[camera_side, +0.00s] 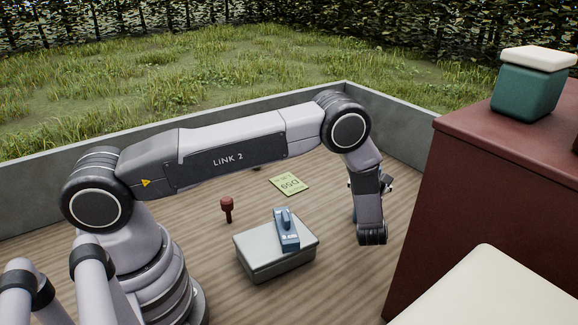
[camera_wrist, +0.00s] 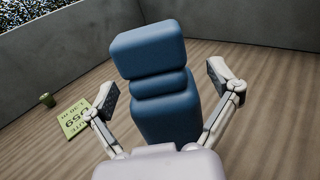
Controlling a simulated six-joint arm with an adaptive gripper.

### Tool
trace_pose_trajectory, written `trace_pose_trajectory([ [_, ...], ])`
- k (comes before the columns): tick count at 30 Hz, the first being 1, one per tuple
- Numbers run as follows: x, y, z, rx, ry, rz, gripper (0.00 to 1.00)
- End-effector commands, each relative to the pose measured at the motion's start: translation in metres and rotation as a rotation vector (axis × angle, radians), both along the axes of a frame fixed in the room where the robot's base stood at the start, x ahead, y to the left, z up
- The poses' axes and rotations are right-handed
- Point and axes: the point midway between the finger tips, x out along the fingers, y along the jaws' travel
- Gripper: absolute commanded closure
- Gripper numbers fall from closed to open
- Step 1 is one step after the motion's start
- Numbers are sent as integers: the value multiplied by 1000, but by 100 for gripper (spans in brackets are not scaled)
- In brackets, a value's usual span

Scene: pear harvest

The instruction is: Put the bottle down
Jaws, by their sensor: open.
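The bottle (camera_wrist: 165,105) is blue and blocky, with a wide cap-like top and a narrower neck. It fills the middle of the wrist view and appears to stand on the wooden floor. In the side view it is almost wholly hidden behind my arm; only a sliver of blue shows. My gripper (camera_wrist: 163,85) is open, with one finger on each side of the bottle. Gaps show between both finger pads and the bottle. In the side view, part of my gripper (camera_side: 386,184) shows behind the wrist, low over the floor.
A grey box (camera_side: 270,265) carries a blue-grey device (camera_side: 287,230). A red knobbed object (camera_side: 227,209) and a green card (camera_side: 290,185) are nearby. A dark red cabinet (camera_side: 480,170) stands right, bearing a teal jar (camera_side: 526,90). Low grey walls (camera_side: 385,115) edge the floor.

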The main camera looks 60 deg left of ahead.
Motion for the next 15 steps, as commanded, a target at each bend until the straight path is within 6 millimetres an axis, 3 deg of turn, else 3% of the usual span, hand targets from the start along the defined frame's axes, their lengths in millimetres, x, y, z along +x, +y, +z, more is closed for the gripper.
trace_pose_trajectory([
  [8, 0, 0, 4, 0, 0, 0, 11],
  [15, -27, -29, 3, 1, 2, -4, 11],
])
